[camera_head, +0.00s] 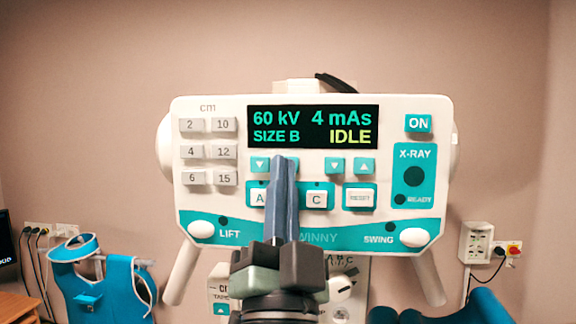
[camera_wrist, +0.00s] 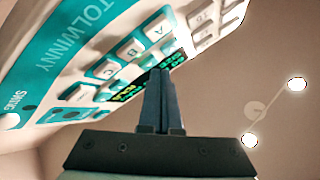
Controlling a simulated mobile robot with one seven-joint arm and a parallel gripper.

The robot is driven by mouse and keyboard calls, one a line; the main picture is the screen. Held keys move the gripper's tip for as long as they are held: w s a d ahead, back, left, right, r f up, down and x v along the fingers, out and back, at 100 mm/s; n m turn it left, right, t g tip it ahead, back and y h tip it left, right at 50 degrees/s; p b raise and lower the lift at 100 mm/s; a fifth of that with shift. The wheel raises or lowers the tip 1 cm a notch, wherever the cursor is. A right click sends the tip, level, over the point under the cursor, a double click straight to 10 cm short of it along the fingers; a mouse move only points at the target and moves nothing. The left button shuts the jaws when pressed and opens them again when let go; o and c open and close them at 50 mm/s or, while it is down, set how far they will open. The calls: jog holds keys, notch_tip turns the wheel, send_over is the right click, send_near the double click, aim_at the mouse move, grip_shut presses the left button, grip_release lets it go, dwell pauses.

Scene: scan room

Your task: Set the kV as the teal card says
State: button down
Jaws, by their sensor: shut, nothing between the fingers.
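The control panel (camera_head: 308,222) faces me, and its display (camera_head: 313,127) reads 60 kV, 4 mAs, SIZE B, IDLE. Under the kV reading sit a teal down button (camera_head: 259,165) and a second teal button (camera_head: 295,164), mostly hidden behind my fingers. My gripper (camera_head: 286,160) is shut and empty, with its tips in front of that second button; I cannot tell whether they touch. In the wrist view the closed fingertips (camera_wrist: 162,74) overlap the tilted panel (camera_wrist: 75,62) near its display (camera_wrist: 130,88). I cannot make out a readable teal card.
Teal mAs buttons (camera_head: 335,166), an A key (camera_head: 258,196), a C key (camera_head: 317,197) and grey cm keys (camera_head: 209,151) surround the fingers. An ON button (camera_head: 418,123) is at right. Partly hidden labels (camera_head: 220,292) show below the panel. A blue apron (camera_head: 104,288) hangs left.

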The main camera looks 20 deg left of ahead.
jog(key=shift+w, duration=0.4)
dwell(0.8)
jog(key=shift+s+d, duration=0.15)
jog(key=shift+s, duration=0.6)
jog(key=shift+s, duration=0.1)
jog(key=shift+s+d+b, duration=0.15)
jog(key=shift+s+d, duration=0.1)
jog(key=shift+s, duration=0.5)
jog(key=shift+s+d+b, duration=0.1)
jog(key=shift+s+d, duration=0.1)
jog(key=shift+s, duration=0.6)
jog(key=shift+s+d+b, duration=0.15)
jog(key=shift+s+d, duration=0.1)
jog(key=shift+s, duration=0.5)
jog(key=shift+d, duration=0.1)
dwell(0.7)
